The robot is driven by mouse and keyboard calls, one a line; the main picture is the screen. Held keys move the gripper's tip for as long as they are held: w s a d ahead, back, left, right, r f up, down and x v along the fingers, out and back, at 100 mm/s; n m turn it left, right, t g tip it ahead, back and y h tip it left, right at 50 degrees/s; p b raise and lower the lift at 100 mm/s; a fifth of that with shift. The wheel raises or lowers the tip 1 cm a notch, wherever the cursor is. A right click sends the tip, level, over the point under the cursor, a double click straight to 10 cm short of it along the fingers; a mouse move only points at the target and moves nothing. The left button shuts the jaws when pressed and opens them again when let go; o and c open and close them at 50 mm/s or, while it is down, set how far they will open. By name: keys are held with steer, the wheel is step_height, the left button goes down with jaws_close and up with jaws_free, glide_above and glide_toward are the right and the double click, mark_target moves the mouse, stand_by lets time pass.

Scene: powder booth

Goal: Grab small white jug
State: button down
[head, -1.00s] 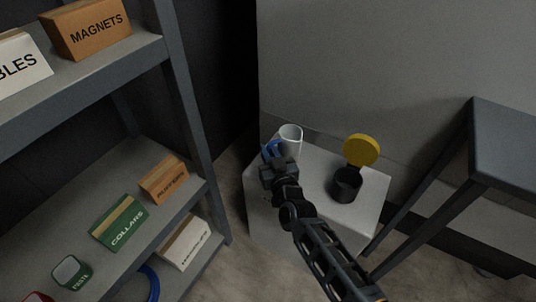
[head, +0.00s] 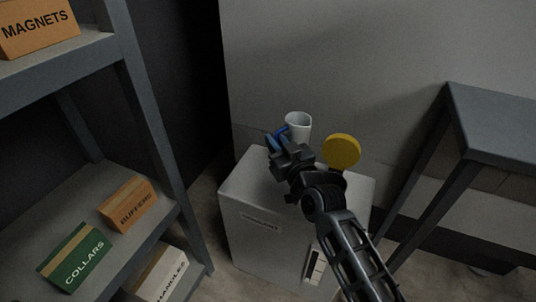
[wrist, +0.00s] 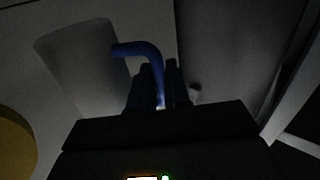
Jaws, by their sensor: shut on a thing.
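The small white jug (head: 300,127) has a blue handle and shows in the head view above the back of a pale cabinet (head: 232,184). My gripper (head: 279,142) is shut on the blue handle, at the jug's near left side. In the wrist view the blue handle (wrist: 148,51) curves between the dark fingers (wrist: 160,88), with the jug's pale body (wrist: 80,65) to the left. The jug looks upright and raised off the cabinet top. My gripper and arm hide part of the jug's lower side.
A yellow disc (head: 341,152) stands close right of my gripper; the dark cup under it is mostly hidden by my arm. A shelf with labelled boxes, such as the green COLLARS box (head: 74,258), is at left. A dark table (head: 500,120) is at right.

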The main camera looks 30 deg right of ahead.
mark_target(287, 135)
steer(key=shift+s+d+r+b, duration=0.25)
steer(key=shift+d+r, duration=0.2)
steer(key=shift+d, duration=0.2)
steer(key=shift+s+d+r+b, duration=0.1)
steer(key=shift+d+r+b, duration=0.1)
steer(key=shift+d+r, duration=0.35)
steer(key=shift+d+f, duration=0.1)
stand_by(2.2)
